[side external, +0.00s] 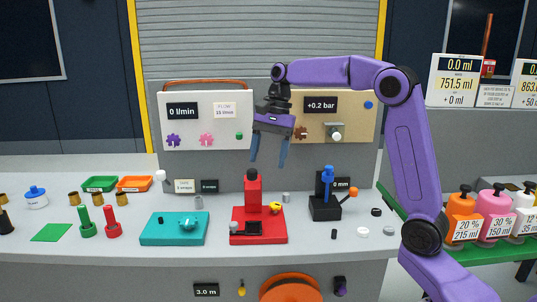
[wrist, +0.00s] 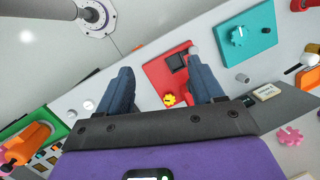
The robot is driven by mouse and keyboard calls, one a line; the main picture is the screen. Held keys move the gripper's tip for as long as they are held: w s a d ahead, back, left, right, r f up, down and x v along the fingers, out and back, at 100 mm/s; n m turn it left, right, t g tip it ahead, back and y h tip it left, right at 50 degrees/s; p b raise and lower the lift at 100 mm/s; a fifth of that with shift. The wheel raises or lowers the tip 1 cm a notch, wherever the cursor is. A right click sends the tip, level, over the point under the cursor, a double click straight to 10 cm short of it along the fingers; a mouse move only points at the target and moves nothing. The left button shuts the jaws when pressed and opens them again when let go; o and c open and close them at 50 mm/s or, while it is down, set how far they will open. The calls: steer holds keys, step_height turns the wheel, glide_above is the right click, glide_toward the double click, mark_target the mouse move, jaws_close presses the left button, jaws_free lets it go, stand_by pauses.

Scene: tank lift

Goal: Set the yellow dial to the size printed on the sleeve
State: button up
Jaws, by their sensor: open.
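The yellow dial (side external: 276,207) sits on the right side of the red station (side external: 275,237), beside its red upright post. It also shows in the wrist view (wrist: 170,99), near the lower corner of the red base (wrist: 160,73). My gripper (side external: 268,160) is open and empty, pointing down above the red station and apart from it. In the wrist view the dial lies between the two dark fingers, nearer the right one. Small grey cylinders stand near the station, one at its left front corner (side external: 233,227). I cannot tell which piece is the sleeve, and no printed size is readable.
A teal station (side external: 175,229) stands left of the red one. A black station with a blue post (side external: 326,190) stands to the right. A panel (side external: 205,120) stands behind the bench.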

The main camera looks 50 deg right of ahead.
steer(key=m+t, duration=0.1)
steer(key=m, duration=0.7)
glide_above(276, 204)
steer(key=s+a, duration=0.4)
steer(key=s, duration=0.1)
step_height(276, 204, down, 5)
steer(key=w+d+f+m+t, duration=0.15)
steer(key=d+f+m, duration=0.3)
steer(key=d, duration=0.55)
steer(key=shift+m+y, duration=0.3)
steer(key=shift+m, duration=0.05)
steer(key=x, duration=1.6)
steer(key=shift+a+f, duration=0.1)
steer(key=shift+a, duration=0.2)
steer(key=c, duration=1.1)
